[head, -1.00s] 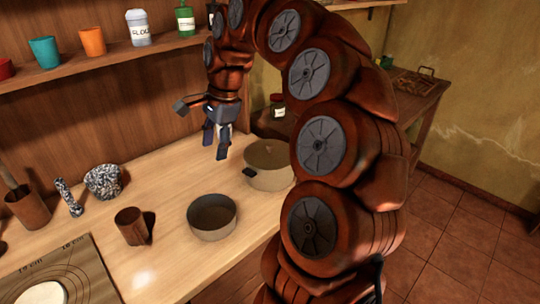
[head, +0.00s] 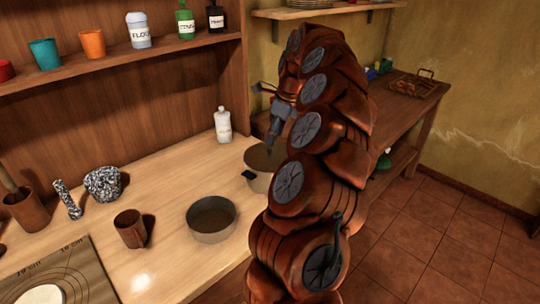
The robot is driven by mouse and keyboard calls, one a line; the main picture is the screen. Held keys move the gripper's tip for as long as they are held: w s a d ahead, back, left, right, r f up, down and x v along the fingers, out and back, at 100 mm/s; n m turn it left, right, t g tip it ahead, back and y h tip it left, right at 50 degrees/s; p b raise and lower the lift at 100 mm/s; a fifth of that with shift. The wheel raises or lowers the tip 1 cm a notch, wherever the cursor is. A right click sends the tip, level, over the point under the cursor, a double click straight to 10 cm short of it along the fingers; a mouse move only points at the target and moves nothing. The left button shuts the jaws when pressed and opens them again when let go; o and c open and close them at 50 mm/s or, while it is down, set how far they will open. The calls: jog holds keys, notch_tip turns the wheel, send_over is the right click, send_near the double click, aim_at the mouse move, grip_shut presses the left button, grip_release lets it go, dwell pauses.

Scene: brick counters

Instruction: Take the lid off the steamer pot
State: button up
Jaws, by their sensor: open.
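An open round pan (head: 211,220) and a brown cup (head: 130,230) stand left of the pot. A white bottle (head: 222,125) stands behind it. A shelf (head: 110,65) with cups and bottles runs along the back wall. The counter between is clear.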

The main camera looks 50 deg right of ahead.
aim_at(270, 147)
jog(key=shift+p+x, duration=1.05)
jog(key=shift+x, duration=1.65)
jog(key=shift+w+d, duration=0.1)
jog(key=shift+d, duration=0.05)
jog(key=shift+c, duration=0.4)
grip_shut()
